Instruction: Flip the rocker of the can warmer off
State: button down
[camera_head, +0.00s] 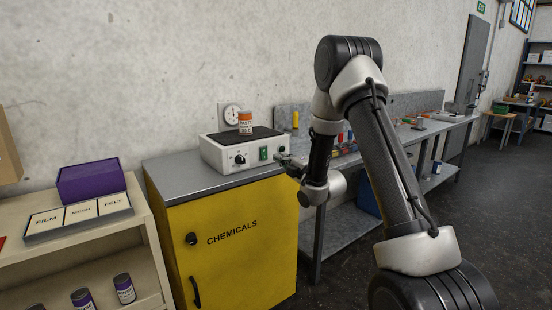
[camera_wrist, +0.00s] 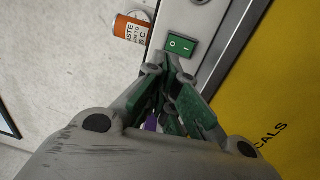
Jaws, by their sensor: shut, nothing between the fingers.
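The can warmer (camera_head: 216,156) is a pale box with a dark top on the grey top of the yellow cabinet. Its green rocker (camera_head: 263,153) is on the front face, right of a black knob (camera_head: 240,159). In the wrist view the rocker (camera_wrist: 181,45) shows O and I marks; I cannot tell which side is pressed in. An orange and white can (camera_head: 245,122) stands on the warmer. My gripper (camera_head: 281,158) is shut and empty, just right of the rocker in the head view. In the wrist view its fingertips (camera_wrist: 171,70) are close below the rocker; contact is unclear.
The yellow chemicals cabinet (camera_head: 235,245) is under the warmer. A workbench (camera_head: 425,131) with small items extends right. A shelf with a purple box (camera_head: 91,181) stands left.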

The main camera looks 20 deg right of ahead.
jog(key=shift+r+v, duration=0.15)
jog(key=shift+v, duration=0.55)
jog(key=shift+r+v, duration=0.2)
jog(key=shift+v, duration=0.45)
jog(key=s+d+f+m+g+h, duration=0.1)
jog(key=s+f+m+g+h, duration=0.15)
jog(key=f, duration=0.35)
jog(key=s+d+f+m+g+h, duration=0.1)
jog(key=d+f+m+g, duration=0.2)
jog(key=f, duration=0.4)
jog(key=s+d+f+m+g+h, duration=0.2)
jog(key=s+f+m+g, duration=0.1)
jog(key=s+m+g, duration=0.3)
jog(key=s+r+m+g, duration=0.3)
jog(key=s+r+m, duration=0.3)
jog(key=s, duration=0.6)
jog(key=s+r+m+g, duration=0.25)
jog(key=s+r, duration=0.45)
jog(key=s, duration=0.6)
jog(key=s+a+r+m+t, duration=0.1)
jog(key=s+a+r+t, duration=0.1)
jog(key=s+r, duration=0.8)
notch_tip(320, 180, up, 2)
jog(key=shift+a+r+m+t, duration=0.2)
jog(key=shift+m+t, duration=0.1)
jog(key=shift+t, duration=0.5)
